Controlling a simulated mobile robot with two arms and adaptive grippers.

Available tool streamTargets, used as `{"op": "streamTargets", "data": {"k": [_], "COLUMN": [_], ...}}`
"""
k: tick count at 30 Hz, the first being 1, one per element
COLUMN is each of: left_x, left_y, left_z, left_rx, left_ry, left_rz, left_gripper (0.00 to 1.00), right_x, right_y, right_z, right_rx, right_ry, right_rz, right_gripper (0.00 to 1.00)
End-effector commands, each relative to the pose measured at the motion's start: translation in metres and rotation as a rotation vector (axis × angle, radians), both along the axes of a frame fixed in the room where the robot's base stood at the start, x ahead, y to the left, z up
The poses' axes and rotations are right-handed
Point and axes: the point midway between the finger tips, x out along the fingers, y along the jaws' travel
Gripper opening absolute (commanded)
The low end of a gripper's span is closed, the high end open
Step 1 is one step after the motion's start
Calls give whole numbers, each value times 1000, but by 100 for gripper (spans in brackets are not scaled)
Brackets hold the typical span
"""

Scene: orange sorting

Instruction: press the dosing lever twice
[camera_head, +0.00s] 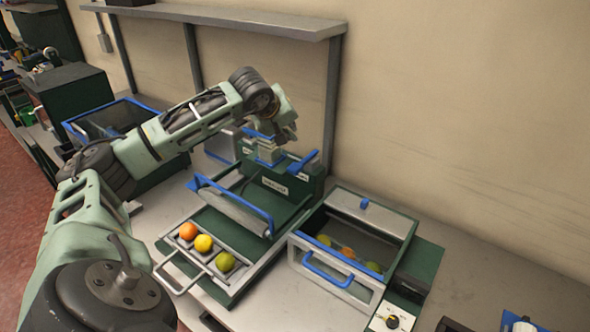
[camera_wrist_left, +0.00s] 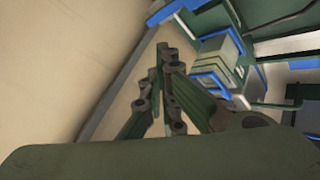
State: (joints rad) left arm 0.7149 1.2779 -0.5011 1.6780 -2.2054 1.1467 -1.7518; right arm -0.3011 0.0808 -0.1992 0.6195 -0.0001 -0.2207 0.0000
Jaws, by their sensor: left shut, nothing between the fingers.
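My left gripper (camera_head: 287,131) is over the back of the green sorting machine (camera_head: 240,212) in the head view. In the left wrist view its fingers (camera_wrist_left: 164,52) are together and empty. A blue-ended lever (camera_head: 303,162), which looks like the dosing lever, stands at the machine's back right, just below and right of the gripper. I see no clear contact between them. A grey block with blue edges (camera_head: 266,151) sits beside the gripper; it also shows in the left wrist view (camera_wrist_left: 220,62), right of the fingers. My right gripper is out of view.
An orange (camera_head: 188,231), a yellow fruit (camera_head: 204,243) and a green fruit (camera_head: 225,262) lie in the front tray. A bin with a blue handle (camera_head: 335,276) holds several fruits at right. A shelf post (camera_head: 331,110) and the wall stand close behind my gripper.

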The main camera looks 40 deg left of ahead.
Motion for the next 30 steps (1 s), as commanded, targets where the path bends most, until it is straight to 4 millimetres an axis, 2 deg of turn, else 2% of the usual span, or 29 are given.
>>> {"op": "streamTargets", "data": {"k": [1, 13, 18, 30], "left_x": [0, 0, 0, 0], "left_y": [0, 0, 0, 0], "left_z": [-11, -65, -73, -72], "left_rx": [0, 1, 0, 0], "left_ry": [1, -1, -2, -1], "left_rz": [0, -1, -1, -1], "left_gripper": [0, 0, 0, 0], "right_x": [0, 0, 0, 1], "right_y": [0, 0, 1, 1], "right_z": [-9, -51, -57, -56], "right_rx": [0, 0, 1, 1], "right_ry": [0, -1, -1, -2], "right_rz": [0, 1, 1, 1], "right_gripper": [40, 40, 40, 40]}}
